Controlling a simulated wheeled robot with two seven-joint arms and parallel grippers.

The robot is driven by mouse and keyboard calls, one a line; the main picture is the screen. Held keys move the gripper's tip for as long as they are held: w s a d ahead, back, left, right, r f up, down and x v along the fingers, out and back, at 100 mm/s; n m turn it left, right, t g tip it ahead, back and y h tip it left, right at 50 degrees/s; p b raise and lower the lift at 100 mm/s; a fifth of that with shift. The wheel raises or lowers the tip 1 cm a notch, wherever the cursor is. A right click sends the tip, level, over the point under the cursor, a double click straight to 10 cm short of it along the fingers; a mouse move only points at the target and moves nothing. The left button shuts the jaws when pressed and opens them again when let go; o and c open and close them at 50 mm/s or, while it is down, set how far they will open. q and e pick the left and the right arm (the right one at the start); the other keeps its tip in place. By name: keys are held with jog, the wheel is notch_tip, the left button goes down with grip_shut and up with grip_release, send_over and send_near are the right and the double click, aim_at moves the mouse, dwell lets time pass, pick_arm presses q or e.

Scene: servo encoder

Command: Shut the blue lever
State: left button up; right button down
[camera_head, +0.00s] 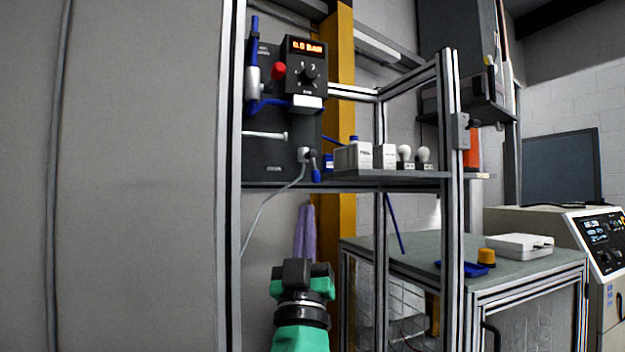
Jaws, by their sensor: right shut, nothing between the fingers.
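A dark control panel (265,150) stands on the frame's shelf, with a red-digit display (307,47) reading about 0.0 BAR. A small blue lever-like handle (316,172) hangs down at the panel's lower right, beside a white plug. A blue upright piece (254,29) also shows at the panel's upper left, above a silver cylinder; I cannot tell for sure which one is the lever. My right gripper (302,267), black with green parts, points up from the bottom, below the shelf and apart from the panel. It is shut and empty. My left gripper is out of view.
The shelf (400,181) holds white boxes and bulbs right of the panel. A metal post (452,200) stands to the right. A large grey cabinet side (140,180) fills the left. A grey cable (262,213) hangs below the panel. A lower bench (410,258) stands behind.

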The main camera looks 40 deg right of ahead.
aim_at(314, 172)
jog(key=w+d+r+p, duration=0.2)
jog(key=d, duration=0.1)
jog(key=w+d+r+p, duration=0.2)
jog(key=w+d+r, duration=0.1)
jog(key=shift+w+d+r+p, duration=0.25)
jog(key=shift+w+r+p, duration=0.05)
jog(key=shift+w+p, duration=0.05)
jog(key=shift+a, duration=0.1)
